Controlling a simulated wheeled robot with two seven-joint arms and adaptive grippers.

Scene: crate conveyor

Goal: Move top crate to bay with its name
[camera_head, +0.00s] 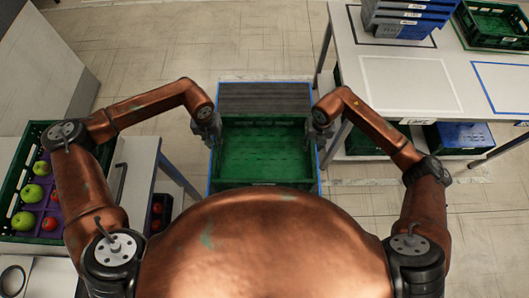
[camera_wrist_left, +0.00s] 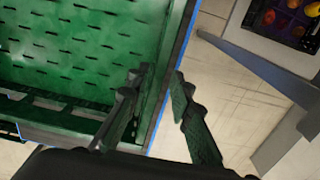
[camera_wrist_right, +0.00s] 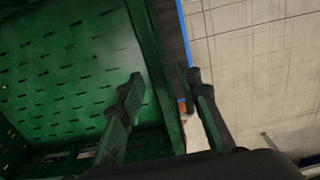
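An empty green crate (camera_head: 265,150) sits in the middle, in front of my body, on a surface edged with blue. Whether another crate lies under it I cannot tell. My left gripper (camera_head: 208,132) is at the crate's left wall. In the left wrist view its fingers (camera_wrist_left: 158,82) are apart, one on each side of the green wall (camera_wrist_left: 163,55). My right gripper (camera_head: 320,125) is at the crate's right wall. In the right wrist view its fingers (camera_wrist_right: 163,82) are apart on either side of that wall (camera_wrist_right: 150,60). Contact with the wall is unclear in both.
A white table (camera_head: 400,55) at the right has a bare white-outlined bay (camera_head: 410,84), a bare blue-outlined bay (camera_head: 500,88), stacked blue crates (camera_head: 406,15) and a green crate (camera_head: 495,25). Its front labels (camera_head: 417,121) are too small to read. A fruit-filled crate (camera_head: 22,170) stands left.

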